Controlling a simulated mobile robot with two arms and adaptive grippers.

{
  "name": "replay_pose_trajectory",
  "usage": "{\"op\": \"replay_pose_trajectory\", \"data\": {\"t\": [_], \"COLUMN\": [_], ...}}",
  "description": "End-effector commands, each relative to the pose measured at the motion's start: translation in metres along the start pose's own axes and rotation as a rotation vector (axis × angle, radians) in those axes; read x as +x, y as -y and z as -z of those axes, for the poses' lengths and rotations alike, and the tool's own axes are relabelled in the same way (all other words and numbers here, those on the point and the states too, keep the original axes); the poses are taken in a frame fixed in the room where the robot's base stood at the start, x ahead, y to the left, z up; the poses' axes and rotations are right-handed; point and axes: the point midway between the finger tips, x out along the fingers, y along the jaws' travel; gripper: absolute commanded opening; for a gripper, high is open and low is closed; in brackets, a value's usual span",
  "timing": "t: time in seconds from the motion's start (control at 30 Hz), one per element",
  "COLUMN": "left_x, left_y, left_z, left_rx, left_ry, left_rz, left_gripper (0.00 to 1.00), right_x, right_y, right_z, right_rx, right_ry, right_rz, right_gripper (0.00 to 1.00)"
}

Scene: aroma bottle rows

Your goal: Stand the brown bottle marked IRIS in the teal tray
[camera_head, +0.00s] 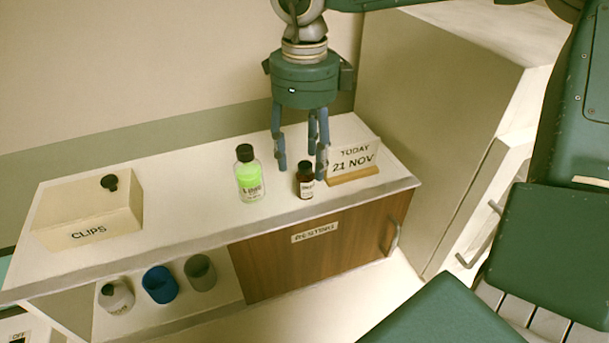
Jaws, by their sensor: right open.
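A small brown bottle (305,188) with a dark cap stands upright on the white counter top. Its pale label is too small to read. My right gripper (302,163) comes down from above, fingers pointing down and spread open. The bottle shows just below and between the fingertips, closest to the right-hand finger; I cannot tell whether they touch. No whole teal tray shows; only a sliver of a teal surface (4,268) appears at the left edge, and I cannot tell what it is. My left gripper is not in view.
A bottle of bright green liquid (249,180) stands left of the brown one. A "TODAY 21 NOV" sign (354,162) stands close right. A CLIPS box (88,212) is at the counter's left. Several cups, one blue (160,285), sit on the shelf below. A tall cabinet (430,120) borders the right.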

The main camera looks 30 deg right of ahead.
Motion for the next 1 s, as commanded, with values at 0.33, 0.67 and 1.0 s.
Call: {"op": "replay_pose_trajectory", "data": {"t": [0.33, 0.67, 1.0], "left_x": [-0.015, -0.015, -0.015], "left_y": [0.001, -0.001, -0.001], "left_z": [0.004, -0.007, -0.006], "left_rx": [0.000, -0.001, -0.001], "left_ry": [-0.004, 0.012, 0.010], "left_rz": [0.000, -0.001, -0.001], "left_gripper": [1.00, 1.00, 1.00], "right_x": [0.031, 0.031, 0.030], "right_y": [0.000, 0.000, 0.000], "right_z": [0.001, 0.001, 0.001], "right_rx": [0.002, 0.002, 0.002], "right_ry": [0.003, 0.002, 0.002], "right_rz": [0.000, 0.000, 0.001], "right_gripper": [0.50, 0.12, 0.00]}}
